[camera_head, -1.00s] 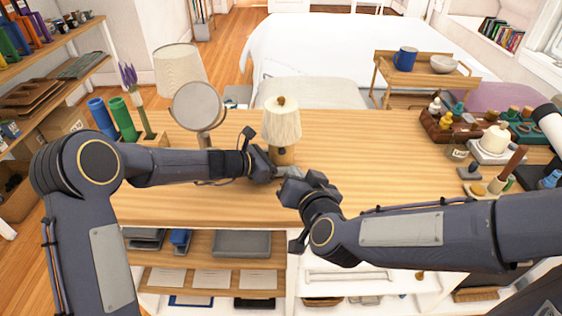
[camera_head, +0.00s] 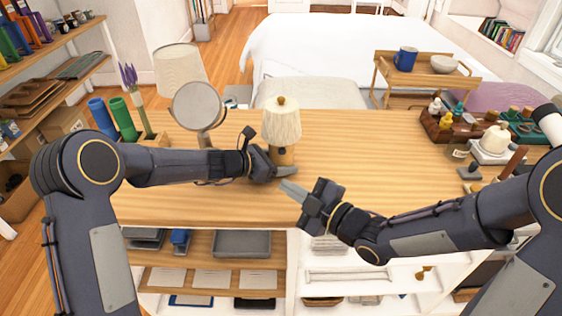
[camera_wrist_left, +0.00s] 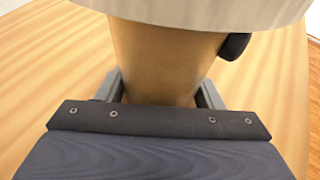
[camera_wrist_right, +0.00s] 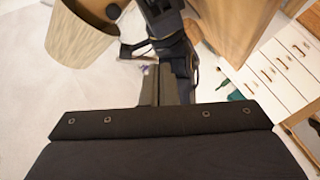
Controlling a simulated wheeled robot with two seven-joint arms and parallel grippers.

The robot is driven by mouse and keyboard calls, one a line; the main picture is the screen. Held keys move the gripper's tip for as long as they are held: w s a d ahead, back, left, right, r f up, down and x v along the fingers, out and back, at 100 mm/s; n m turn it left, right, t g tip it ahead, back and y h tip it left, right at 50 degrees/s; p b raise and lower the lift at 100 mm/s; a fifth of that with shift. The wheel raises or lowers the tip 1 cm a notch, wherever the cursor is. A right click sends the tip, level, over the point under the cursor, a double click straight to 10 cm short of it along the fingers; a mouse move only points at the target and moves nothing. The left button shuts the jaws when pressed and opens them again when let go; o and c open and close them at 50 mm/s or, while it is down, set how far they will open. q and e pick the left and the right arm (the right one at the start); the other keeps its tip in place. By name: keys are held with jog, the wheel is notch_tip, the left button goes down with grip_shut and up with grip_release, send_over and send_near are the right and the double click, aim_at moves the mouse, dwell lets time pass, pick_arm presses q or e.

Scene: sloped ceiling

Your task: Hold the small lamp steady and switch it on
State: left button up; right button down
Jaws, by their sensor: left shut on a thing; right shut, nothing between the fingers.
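The small lamp has a cream pleated shade (camera_head: 282,124) with a round wooden finial, and a wooden base (camera_head: 283,157). It stands upright on the wooden table. My left gripper (camera_head: 285,171) is shut around the base from the left. In the left wrist view the base (camera_wrist_left: 165,60) sits between the fingers, with a dark knob (camera_wrist_left: 235,46) on its right side under the shade. My right gripper (camera_head: 288,187) is shut and empty, just in front of the lamp, its fingertips pointing left. The right wrist view shows the shade (camera_wrist_right: 78,40) at upper left, apart from the shut fingers (camera_wrist_right: 168,85).
A round mirror (camera_head: 199,106), a larger lamp (camera_head: 179,72) and green and blue cylinders (camera_head: 124,118) stand to the left. A brown rack of bottles (camera_head: 448,127) and a white jar (camera_head: 495,139) are at the right. The table between is clear.

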aim_at(288, 163)
jog(key=shift+w, duration=0.3)
jog(key=shift+w+a, duration=0.15)
jog(key=shift+w, duration=1.85)
jog(key=shift+w+a, duration=0.1)
jog(key=shift+w, duration=1.9)
jog(key=shift+w, duration=0.15)
jog(key=shift+w, duration=0.45)
jog(key=shift+s, duration=0.6)
